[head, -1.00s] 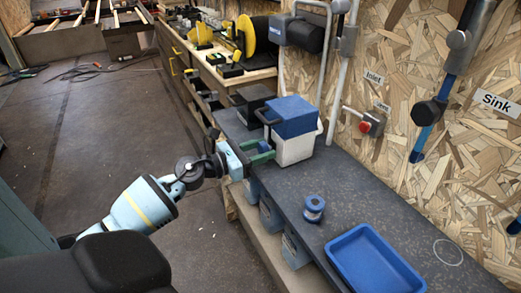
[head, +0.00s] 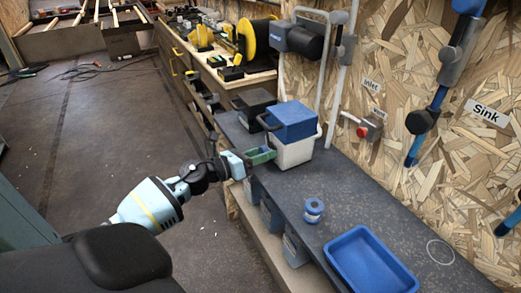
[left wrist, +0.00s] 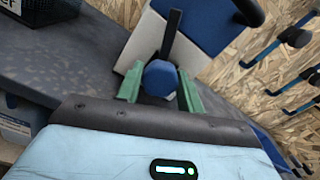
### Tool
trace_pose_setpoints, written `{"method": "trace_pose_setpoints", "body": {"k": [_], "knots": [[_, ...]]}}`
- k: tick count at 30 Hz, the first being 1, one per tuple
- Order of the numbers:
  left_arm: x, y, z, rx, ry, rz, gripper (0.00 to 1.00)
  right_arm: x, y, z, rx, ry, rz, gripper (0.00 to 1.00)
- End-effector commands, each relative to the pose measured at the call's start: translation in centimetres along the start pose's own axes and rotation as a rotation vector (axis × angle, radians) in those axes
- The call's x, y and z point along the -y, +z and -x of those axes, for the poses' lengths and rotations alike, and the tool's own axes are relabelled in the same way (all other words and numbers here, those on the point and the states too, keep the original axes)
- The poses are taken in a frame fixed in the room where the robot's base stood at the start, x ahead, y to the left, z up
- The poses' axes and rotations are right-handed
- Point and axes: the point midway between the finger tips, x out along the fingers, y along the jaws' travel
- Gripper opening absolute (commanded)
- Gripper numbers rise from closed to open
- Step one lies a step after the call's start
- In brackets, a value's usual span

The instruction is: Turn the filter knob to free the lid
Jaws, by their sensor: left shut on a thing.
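The filter is a white box (head: 295,153) with a blue lid (head: 292,122) on the dark bench, and the lid looks seated on it. A dark handle (head: 266,122) sticks out on the lid's near side. In the left wrist view, the blue faceted filter knob (left wrist: 160,78) is on the box's white face (left wrist: 142,42), with a dark bar (left wrist: 172,35) reaching up from it over the blue lid (left wrist: 195,22). My left gripper (head: 263,156) is shut on the knob, its green fingers (left wrist: 160,90) on either side. In the head view the fingers hide the knob. My right gripper is not in view.
A blue spool (head: 313,210) and a blue tray (head: 370,262) stand on the bench nearer me. A black box (head: 253,103) stands behind the filter. The bench between filter and spool is clear.

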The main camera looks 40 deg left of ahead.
Motion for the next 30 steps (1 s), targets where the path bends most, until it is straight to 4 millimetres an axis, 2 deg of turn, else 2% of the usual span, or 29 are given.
{"method": "trace_pose_setpoints", "body": {"k": [9, 18, 23, 30], "knots": [[0.1, 0.3, 0.0, 0.001, 0.0, 0.304, 0.14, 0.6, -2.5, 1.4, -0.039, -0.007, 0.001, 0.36], [0.2, 0.3, 0.0, 0.001, -0.001, 0.588, 0.14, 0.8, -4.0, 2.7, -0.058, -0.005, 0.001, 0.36], [0.2, 0.3, 0.0, 0.001, 0.0, 0.74, 0.14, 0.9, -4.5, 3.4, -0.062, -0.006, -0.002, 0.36], [0.2, 0.3, -0.1, 0.0, -0.001, 0.943, 0.14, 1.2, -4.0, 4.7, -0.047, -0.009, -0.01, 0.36]]}}
